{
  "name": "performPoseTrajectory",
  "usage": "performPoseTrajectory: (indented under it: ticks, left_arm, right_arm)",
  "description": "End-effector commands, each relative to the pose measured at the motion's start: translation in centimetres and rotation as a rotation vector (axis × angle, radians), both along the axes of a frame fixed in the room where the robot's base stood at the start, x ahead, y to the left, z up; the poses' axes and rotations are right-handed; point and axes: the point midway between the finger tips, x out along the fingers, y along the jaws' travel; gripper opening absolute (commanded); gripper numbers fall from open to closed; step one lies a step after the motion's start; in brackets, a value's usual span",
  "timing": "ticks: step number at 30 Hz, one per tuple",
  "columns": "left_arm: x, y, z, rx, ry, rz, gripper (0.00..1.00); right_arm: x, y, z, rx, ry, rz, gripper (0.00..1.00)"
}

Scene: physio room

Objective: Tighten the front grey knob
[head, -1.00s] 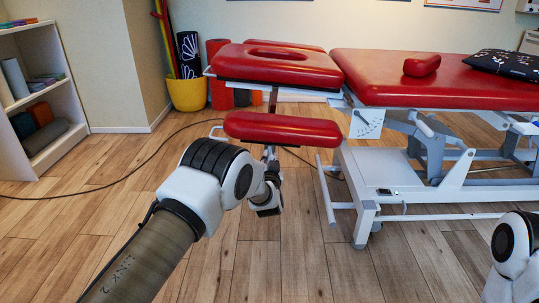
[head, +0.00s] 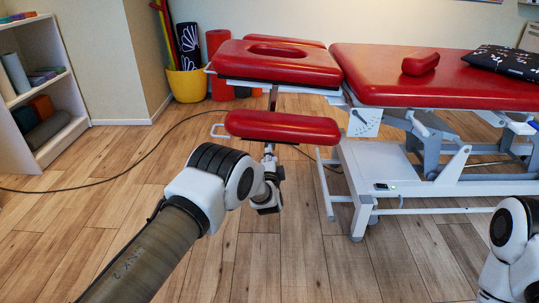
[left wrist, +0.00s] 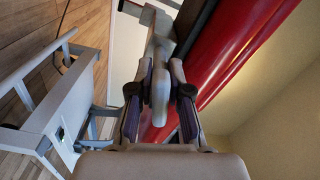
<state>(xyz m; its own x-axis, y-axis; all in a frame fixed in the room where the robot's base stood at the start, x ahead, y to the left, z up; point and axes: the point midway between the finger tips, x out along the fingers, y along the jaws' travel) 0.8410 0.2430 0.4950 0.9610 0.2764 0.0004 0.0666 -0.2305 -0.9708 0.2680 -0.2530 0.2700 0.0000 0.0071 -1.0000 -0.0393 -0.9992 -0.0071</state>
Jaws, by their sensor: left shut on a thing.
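A grey knob (left wrist: 160,88) with a long lobe shows in the left wrist view, between the two fingers of my left gripper (left wrist: 158,92). The fingers are shut on it from both sides. The knob sits beside a red padded edge (left wrist: 228,55). In the head view my left gripper (head: 268,158) reaches up under the red front armrest pad (head: 282,127) of the treatment table. The knob is hidden there by the pad and my arm. My right gripper is out of view; only part of my right arm shows at the lower right.
The table's red headrest (head: 276,65) is above and behind the armrest pad. Its white frame (head: 362,205) stands to the right of my left arm. A black cable (head: 120,173) crosses the wooden floor. A shelf (head: 40,90) stands at the left. The floor at front centre is clear.

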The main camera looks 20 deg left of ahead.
Motion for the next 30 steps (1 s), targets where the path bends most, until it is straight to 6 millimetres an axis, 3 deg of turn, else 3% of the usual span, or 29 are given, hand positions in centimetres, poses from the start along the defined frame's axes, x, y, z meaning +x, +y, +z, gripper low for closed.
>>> performPoseTrajectory:
  ticks: [13,30]
  left_arm:
    - [0.00,0.00,0.02,0.285,0.083,0.000,0.00]
    - [-0.01,-0.01,-0.03,0.349,0.101,0.000,0.00]
  right_arm:
    - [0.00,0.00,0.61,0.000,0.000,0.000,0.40]
    - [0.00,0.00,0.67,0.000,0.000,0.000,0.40]
